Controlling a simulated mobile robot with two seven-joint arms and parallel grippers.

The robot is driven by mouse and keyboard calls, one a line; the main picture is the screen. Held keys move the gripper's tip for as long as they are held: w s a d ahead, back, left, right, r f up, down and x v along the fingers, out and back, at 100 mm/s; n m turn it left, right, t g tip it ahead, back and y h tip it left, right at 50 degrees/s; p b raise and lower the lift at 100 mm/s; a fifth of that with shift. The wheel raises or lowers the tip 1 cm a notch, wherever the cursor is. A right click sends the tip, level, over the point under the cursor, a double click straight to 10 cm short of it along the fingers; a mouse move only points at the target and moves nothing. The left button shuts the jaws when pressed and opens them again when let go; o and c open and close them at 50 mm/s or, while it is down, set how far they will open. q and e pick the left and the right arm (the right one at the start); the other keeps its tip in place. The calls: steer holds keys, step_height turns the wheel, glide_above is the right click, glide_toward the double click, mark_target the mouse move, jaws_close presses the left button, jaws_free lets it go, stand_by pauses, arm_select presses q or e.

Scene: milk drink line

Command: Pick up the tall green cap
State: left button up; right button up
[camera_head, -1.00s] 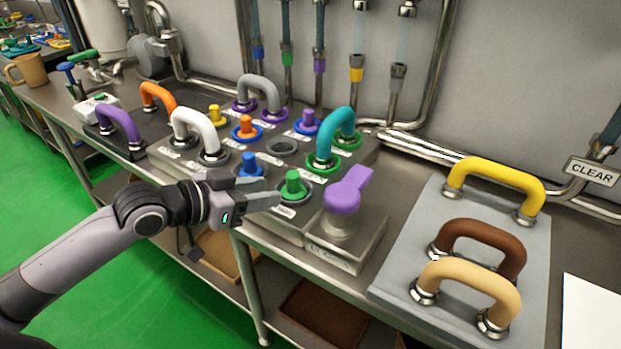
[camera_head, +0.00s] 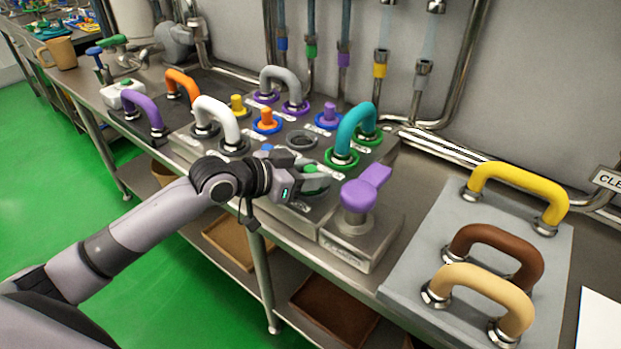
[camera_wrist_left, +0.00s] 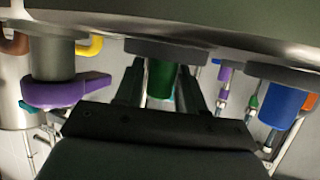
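The green cap (camera_head: 313,185) stands on the front of the grey panel and is partly hidden by my left gripper. In the left wrist view, which looks upside down, the green cap (camera_wrist_left: 162,82) sits between the two dark fingers. A light gap shows beside it, so the fingers look apart from it. My left gripper (camera_head: 312,178) is open around the cap, low over the panel; its fingers also show in the wrist view (camera_wrist_left: 163,90). My right gripper is not in view.
A purple lever (camera_head: 360,192) stands close to the right of the gripper. A blue cap (camera_wrist_left: 284,103) is on the other side. A teal handle (camera_head: 354,131) and a white handle (camera_head: 216,115) rise nearby. Yellow, brown and tan handles stand on a grey plate (camera_head: 432,232).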

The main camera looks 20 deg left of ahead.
arm_select(q)
jaws_close()
